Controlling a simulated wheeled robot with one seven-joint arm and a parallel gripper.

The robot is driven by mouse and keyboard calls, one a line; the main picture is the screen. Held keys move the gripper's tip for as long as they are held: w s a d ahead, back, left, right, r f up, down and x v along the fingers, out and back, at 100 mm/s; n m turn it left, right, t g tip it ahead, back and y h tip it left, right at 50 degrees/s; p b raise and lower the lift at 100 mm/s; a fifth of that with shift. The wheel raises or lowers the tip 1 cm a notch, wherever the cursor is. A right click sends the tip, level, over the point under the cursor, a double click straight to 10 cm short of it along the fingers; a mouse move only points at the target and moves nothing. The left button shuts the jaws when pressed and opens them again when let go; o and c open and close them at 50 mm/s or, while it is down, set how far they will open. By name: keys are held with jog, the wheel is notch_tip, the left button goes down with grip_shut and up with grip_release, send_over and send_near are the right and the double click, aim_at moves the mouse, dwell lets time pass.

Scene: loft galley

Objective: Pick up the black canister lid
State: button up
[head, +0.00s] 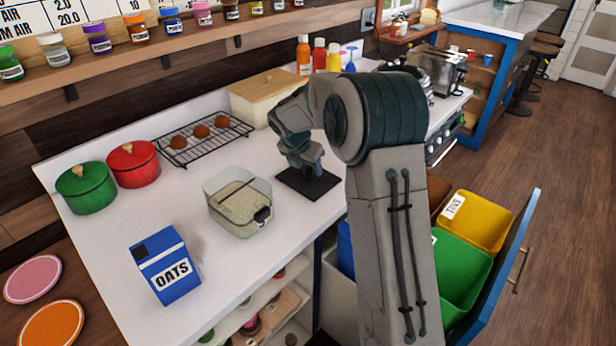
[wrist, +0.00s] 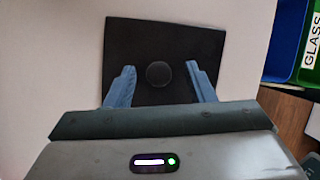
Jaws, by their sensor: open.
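The black canister lid (head: 293,186) lies flat on the white counter, right of a clear canister (head: 240,222). In the wrist view the lid (wrist: 125,40) is a dark square plate with a round knob (wrist: 158,73) in its middle. My gripper (head: 306,170) is over the lid, pointing down, and hides part of it in the head view. In the wrist view my gripper (wrist: 161,67) is open, with one blue finger on each side of the knob. Nothing is held. I cannot tell the exact height of the fingertips above the lid.
A blue oats box (head: 165,266), green pot (head: 86,188), red pot (head: 134,164) and cooling rack (head: 205,138) stand to the left. A wooden-topped box (head: 270,92) and bottles (head: 319,55) are behind. An open drawer with bins (head: 462,262) is at right.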

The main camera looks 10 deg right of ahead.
jog(key=shift+x, duration=0.85)
jog(key=c, duration=1.1)
jog(key=shift+o, duration=0.2)
jog(key=shift+r, duration=0.15)
